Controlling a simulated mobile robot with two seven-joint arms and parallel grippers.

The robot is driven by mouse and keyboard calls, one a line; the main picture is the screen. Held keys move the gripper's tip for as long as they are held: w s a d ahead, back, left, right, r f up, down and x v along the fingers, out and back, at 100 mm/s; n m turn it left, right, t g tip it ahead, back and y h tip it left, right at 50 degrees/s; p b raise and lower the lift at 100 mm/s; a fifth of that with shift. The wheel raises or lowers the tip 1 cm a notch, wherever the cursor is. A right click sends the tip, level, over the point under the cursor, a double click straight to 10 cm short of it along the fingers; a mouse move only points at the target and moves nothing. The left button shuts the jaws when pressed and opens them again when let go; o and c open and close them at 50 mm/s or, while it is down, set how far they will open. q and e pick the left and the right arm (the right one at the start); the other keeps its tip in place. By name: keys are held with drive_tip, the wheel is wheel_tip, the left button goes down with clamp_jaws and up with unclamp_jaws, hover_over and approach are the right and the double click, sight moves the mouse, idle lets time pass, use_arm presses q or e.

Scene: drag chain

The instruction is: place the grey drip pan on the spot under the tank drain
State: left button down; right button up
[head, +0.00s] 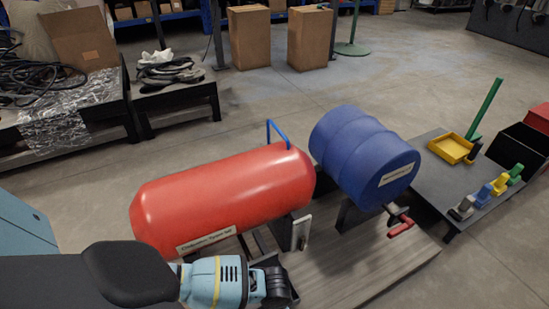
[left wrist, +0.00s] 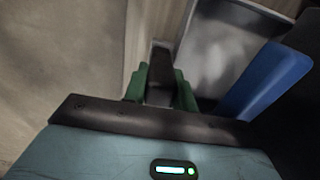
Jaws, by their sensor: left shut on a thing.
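The red tank (head: 225,195) lies on its side on a wooden platform, with a label on its front. Its drain and the spot under it are not clearly visible. My left gripper (head: 278,286) is low in front of the tank's right end. In the left wrist view its green fingertips (left wrist: 161,88) are shut on a dark grip piece (left wrist: 160,70). This appears to belong to the grey drip pan (left wrist: 222,45), whose shallow grey inside and pale rim show just beyond the fingers. In the head view I cannot make out the pan clearly. My right gripper is not in view.
A blue drum (head: 355,150) with a red-handled tap (head: 401,228) lies right of the tank. A light upright plate (head: 300,231) stands between them. A dark side table (head: 435,170) holds a yellow tray (head: 452,148) and small coloured items. The wooden platform (head: 365,262) is bare at front right.

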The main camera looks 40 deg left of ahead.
use_arm(q)
drive_tip(key=shift+s+f, duration=0.15)
drive_tip(key=shift+f, duration=0.2)
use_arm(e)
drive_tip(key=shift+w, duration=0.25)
use_arm(q)
drive_tip(key=shift+s+f, duration=0.1)
drive_tip(key=shift+s, duration=0.05)
drive_tip(key=c, duration=1.1)
unclamp_jaws()
drive_tip(key=shift+s+f, duration=0.1)
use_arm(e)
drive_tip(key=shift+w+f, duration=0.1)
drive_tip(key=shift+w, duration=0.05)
use_arm(q)
drive_tip(key=shift+d, duration=0.1)
drive_tip(key=shift+r, duration=0.35)
drive_tip(key=r+p, duration=0.2)
drive_tip(key=r, duration=0.1)
drive_tip(key=r+p, duration=0.2)
drive_tip(key=r, duration=0.2)
drive_tip(key=r+p, duration=0.2)
drive_tip(key=r, duration=0.2)
drive_tip(key=shift+w, duration=0.3)
drive_tip(key=shift+r+p, duration=0.3)
drive_tip(key=shift+r, duration=0.55)
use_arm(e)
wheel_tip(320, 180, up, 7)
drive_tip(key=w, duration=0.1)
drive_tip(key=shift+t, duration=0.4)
